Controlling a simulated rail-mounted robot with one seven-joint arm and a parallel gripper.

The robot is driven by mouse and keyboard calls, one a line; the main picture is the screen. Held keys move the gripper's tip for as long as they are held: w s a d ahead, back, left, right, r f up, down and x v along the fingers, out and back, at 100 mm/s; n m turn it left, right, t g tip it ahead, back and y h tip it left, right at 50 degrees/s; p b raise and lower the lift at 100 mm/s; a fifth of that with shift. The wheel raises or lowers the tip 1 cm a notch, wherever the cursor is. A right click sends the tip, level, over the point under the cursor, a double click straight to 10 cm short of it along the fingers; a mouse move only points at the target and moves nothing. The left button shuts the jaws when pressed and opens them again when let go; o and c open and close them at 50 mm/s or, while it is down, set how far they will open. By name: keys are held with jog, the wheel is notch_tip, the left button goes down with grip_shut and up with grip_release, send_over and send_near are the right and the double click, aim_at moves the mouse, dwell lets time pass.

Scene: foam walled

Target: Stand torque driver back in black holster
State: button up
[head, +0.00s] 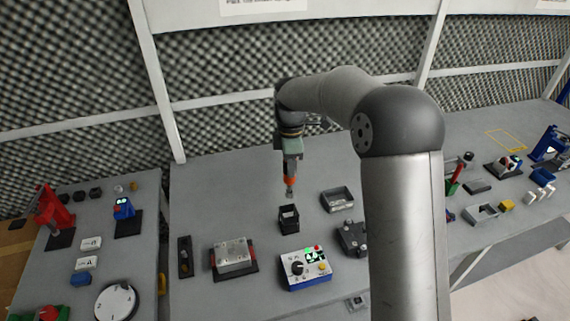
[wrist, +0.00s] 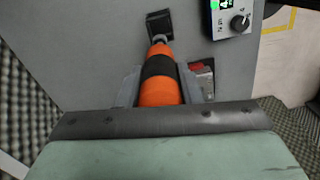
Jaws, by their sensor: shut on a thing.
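The torque driver (wrist: 160,90) is orange with a black band and a metal shank. My gripper (wrist: 158,82) is shut around its handle in the wrist view. In the head view my gripper (head: 291,178) holds the driver (head: 290,182) upright, tip down, above the table. The black holster (head: 289,217) is an open-topped square box standing just below the driver's tip. In the wrist view the holster (wrist: 159,24) shows beyond the shank's end. The tip looks close to the holster's mouth; I cannot tell whether it is inside.
A control box with a knob (head: 305,268) stands in front of the holster. A metal block in a red-ended fixture (head: 235,256) lies to the left, a grey open tray (head: 337,199) to the right and a dark fixture (head: 352,237) at front right. The table behind the holster is clear.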

jog(key=shift+f+b, duration=1.7)
jog(key=shift+f, duration=1.15)
notch_tip(320, 180, down, 9)
jog(key=b, duration=0.5)
jog(key=shift+f, duration=0.2)
dwell(2.8)
jog(key=o, duration=1.2)
notch_tip(320, 180, up, 18)
jog(key=shift+f+b, duration=0.25)
jog(key=shift+b, duration=0.6)
